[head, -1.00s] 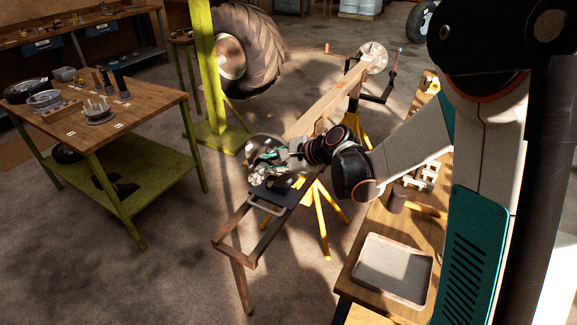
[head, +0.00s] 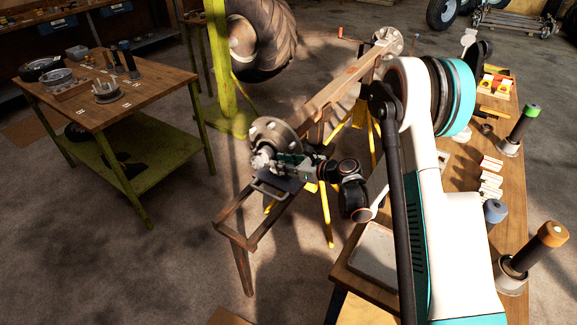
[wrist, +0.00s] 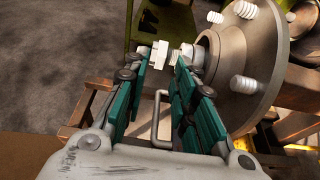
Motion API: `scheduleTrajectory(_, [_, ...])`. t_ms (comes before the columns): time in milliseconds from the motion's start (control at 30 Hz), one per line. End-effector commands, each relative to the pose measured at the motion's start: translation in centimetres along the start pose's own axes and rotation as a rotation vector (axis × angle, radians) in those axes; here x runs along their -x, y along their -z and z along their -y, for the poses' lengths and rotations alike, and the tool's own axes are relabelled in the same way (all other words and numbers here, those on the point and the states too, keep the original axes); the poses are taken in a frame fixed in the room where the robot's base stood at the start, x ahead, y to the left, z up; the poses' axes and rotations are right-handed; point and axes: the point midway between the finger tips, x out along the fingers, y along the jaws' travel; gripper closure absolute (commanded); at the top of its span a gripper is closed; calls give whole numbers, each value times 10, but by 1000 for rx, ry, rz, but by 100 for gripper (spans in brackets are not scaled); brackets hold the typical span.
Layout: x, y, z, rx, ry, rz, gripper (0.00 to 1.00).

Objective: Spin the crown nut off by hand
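The crown nut (wrist: 159,54) shows as a pale, blocky piece on the stub end of the axle in the wrist view. Behind it is the round hub (wrist: 245,70) with several pale studs; the hub also shows in the head view (head: 279,132). My gripper (wrist: 164,50) is open, its teal fingers apart to the left and right of the nut. I see no clear contact between fingers and nut. In the head view my gripper (head: 271,163) is at the spindle end, just in front of the hub, where the nut is too small to make out.
The axle beam (head: 335,95) runs back from the hub on yellow stands. A wooden bench (head: 512,185) with a shallow tray (head: 374,255) and tools is at right. A green-legged table (head: 150,85) stands at left. Open floor lies between.

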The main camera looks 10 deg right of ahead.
Motion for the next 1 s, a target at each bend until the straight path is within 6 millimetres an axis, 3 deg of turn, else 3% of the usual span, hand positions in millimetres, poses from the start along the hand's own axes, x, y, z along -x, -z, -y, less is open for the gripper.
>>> scheduleTrajectory(500, [-92, 2, -1, 3, -2, -1, 75])
scheduleTrajectory(700, [-110, 1, 0, 2, -1, -1, 75])
scheduleTrajectory(1000, [-115, 0, 0, 3, 0, -1, 75])
